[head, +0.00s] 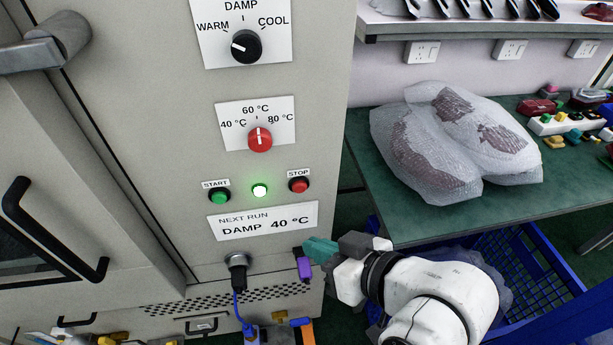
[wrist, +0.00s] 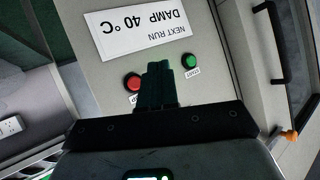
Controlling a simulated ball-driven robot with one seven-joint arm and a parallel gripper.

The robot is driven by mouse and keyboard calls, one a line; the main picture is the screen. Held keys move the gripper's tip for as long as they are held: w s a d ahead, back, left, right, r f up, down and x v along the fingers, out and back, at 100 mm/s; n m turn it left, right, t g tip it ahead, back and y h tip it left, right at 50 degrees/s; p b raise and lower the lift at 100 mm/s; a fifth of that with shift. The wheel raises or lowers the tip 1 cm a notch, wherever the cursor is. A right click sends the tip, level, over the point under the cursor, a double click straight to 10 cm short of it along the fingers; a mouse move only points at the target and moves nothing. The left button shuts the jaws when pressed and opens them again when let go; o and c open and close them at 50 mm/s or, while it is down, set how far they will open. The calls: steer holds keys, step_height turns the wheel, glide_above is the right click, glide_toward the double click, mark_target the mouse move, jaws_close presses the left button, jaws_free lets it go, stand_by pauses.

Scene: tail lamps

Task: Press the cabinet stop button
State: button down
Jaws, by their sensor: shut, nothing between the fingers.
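The red stop button (head: 299,185) is on the cabinet (head: 160,150) front, under a STOP label, right of a lit lamp (head: 260,190) and the green start button (head: 219,197). My gripper (head: 311,248) is below and slightly right of the stop button in the head view, its teal fingers shut and empty. In the wrist view the dark closed fingertips (wrist: 157,66) show between the red stop button (wrist: 132,82) and the green start button (wrist: 189,61). The fingers hide the lamp there. Contact with the panel does not show.
A card (head: 263,221) reads NEXT RUN DAMP 40 °C. A black knob (head: 246,46) and a red knob (head: 260,139) are above the buttons. A plug with a blue cable (head: 238,272) is below. A green bench (head: 380,190) with wrapped parts (head: 435,145) and a blue crate (head: 540,250) stand right.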

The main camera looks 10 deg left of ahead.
mark_target(299, 187)
steer(key=shift+w, duration=0.1)
steer(key=w+a+b, duration=0.1)
steer(key=w+a, duration=0.1)
steer(key=w, duration=0.6)
steer(key=shift+a, duration=0.2)
steer(key=shift+w, duration=0.2)
stand_by(2.0)
steer(key=shift+w+a, duration=0.15)
steer(key=shift+w, duration=0.15)
steer(key=shift+w+a, duration=0.1)
steer(key=shift+w, duration=0.35)
stand_by(0.8)
steer(key=shift+s, duration=0.1)
steer(key=shift+s+d+p, duration=0.25)
steer(key=shift+s+p, duration=0.2)
steer(key=shift+s, duration=0.35)
